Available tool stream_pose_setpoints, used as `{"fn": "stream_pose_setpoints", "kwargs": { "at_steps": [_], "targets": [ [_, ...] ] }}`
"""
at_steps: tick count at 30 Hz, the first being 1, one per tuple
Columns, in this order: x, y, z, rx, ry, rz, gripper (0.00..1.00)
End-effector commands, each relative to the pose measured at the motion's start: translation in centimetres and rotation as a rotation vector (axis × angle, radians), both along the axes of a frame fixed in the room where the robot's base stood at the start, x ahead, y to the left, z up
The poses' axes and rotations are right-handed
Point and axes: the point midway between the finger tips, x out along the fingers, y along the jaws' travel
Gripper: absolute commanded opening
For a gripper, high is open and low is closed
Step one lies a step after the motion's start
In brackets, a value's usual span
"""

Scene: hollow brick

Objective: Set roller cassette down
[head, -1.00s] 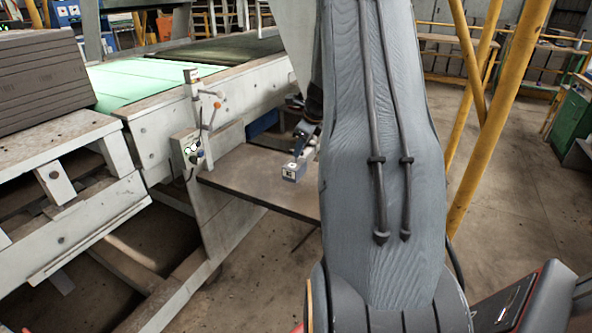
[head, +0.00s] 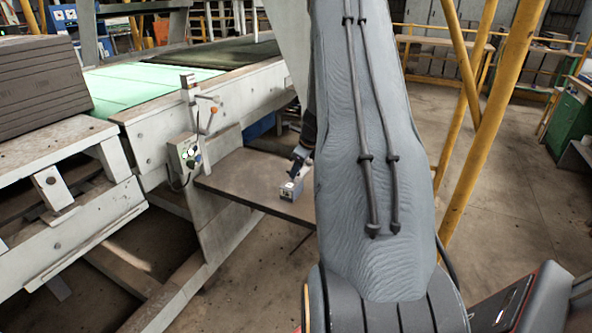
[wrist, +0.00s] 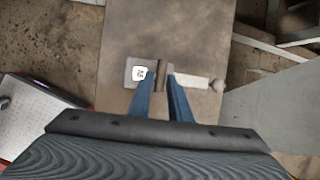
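The roller cassette (head: 290,191) is a small grey block with a white label, seen in the head view over the near edge of a brown board (head: 240,172). In the wrist view the label end of the cassette (wrist: 138,72) lies left of my fingers, and a pale roller-like part with a round end lies to the right. My gripper (wrist: 162,68) has its two blue fingers closed about the dark middle part. My gripper (head: 298,168) is partly hidden by my arm in the head view. I cannot tell whether the cassette touches the board.
A control box (head: 187,153) on a post with levers stands at the board's left. The conveyor frame (head: 225,100) with a green belt runs behind. Yellow posts (head: 492,110) stand to the right. The board left of the cassette is clear.

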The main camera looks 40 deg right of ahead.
Motion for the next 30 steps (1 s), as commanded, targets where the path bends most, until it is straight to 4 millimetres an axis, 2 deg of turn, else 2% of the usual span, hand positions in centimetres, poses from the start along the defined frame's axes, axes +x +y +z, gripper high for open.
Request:
{"fn": "stream_pose_setpoints", "kwargs": {
  "at_steps": [2,14,20,30],
  "targets": [
    [0.0,0.0,0.0,0.0,0.0,0.0,0.31],
    [-0.1,0.0,0.6,0.0,-0.001,0.0,0.31],
    [-1.3,0.0,3.3,-0.003,-0.002,0.0,0.31],
    [-4.0,0.1,9.1,-0.003,-0.002,0.0,0.31]
  ]
}}
